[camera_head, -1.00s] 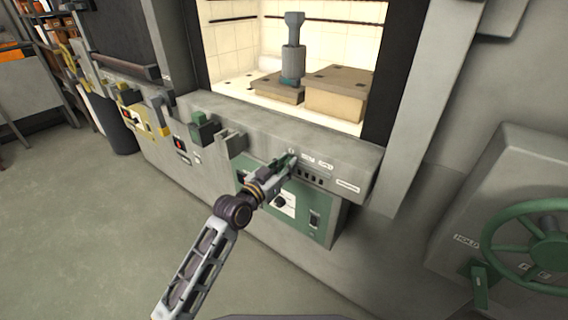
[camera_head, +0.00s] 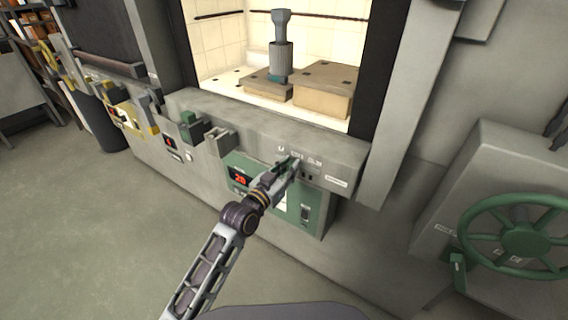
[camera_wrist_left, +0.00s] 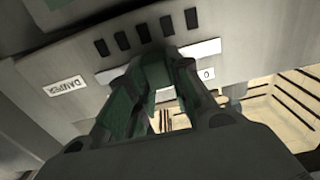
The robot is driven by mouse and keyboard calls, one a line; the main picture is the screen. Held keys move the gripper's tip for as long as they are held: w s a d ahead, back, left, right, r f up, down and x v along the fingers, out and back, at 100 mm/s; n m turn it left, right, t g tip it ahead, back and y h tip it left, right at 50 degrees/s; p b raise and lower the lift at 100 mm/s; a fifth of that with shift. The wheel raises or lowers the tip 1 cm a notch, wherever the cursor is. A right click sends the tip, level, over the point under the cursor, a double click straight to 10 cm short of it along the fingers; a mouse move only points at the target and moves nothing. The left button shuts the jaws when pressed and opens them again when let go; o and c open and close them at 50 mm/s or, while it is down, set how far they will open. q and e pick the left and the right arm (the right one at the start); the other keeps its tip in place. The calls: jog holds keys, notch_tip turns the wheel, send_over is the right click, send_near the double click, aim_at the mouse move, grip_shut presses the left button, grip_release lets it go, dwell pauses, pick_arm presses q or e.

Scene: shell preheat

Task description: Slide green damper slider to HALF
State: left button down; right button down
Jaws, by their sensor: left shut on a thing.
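The green damper slider (camera_wrist_left: 152,75) is between the two fingers of my left gripper (camera_wrist_left: 158,95), below a row of dark slots and white labels in the left wrist view. The left gripper (camera_head: 291,165) is shut on the slider. In the head view the fingers are at the grey ledge, close under the middle of three small labels, and they mostly hide the slider. The labels are too small to read there. A DAMPER label (camera_wrist_left: 65,86) is to the left in the wrist view. My right gripper is not in view.
A green panel (camera_head: 313,222) with a red display (camera_head: 240,177) lies below the ledge. The bright furnace opening above holds blocks (camera_head: 323,92) and a grey cylinder (camera_head: 281,62). A green handwheel (camera_head: 520,238) is at the right. Open floor is at the left.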

pick_arm(q)
jog(key=shift+s+d, duration=0.2)
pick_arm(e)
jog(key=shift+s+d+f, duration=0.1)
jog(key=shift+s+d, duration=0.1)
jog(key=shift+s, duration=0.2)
pick_arm(q)
jog(key=c, duration=1.3)
grip_release()
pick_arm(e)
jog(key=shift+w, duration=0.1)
pick_arm(q)
jog(key=shift+a, duration=0.1)
jog(key=v, duration=1.1)
jog(key=shift+s+a, duration=0.2)
jog(key=shift+s, duration=0.15)
